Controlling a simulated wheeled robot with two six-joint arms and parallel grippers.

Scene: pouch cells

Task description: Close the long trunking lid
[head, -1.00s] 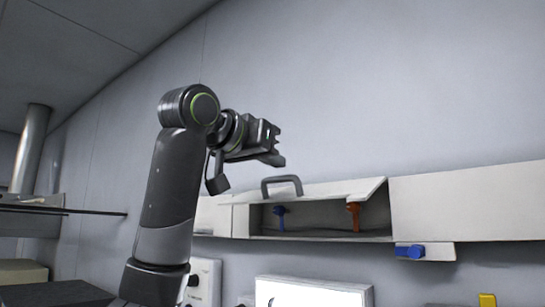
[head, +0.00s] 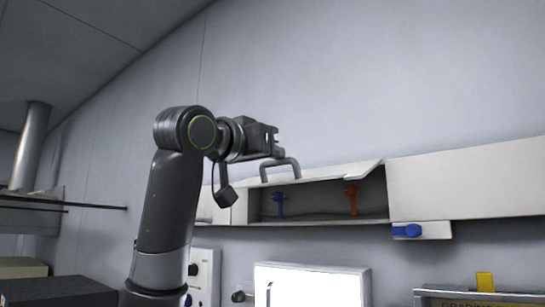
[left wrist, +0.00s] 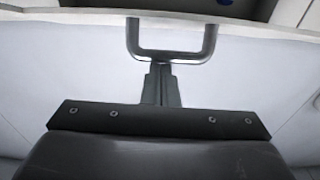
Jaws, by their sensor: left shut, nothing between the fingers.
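The long trunking lid (head: 335,171) is a pale panel on the wall trunking. It is tilted open above a compartment, and a grey bow handle (head: 280,164) stands on it. The handle also shows in the left wrist view (left wrist: 172,54), with the lid (left wrist: 250,58) behind it. My right gripper is not in view.
The open compartment (head: 320,200) holds a blue valve (head: 279,203) and an orange-red valve (head: 352,198). A closed trunking section (head: 465,185) lies to the right, with a blue-handled part (head: 408,231) below it. A bright panel (head: 315,284) stands below. The wall above is clear.

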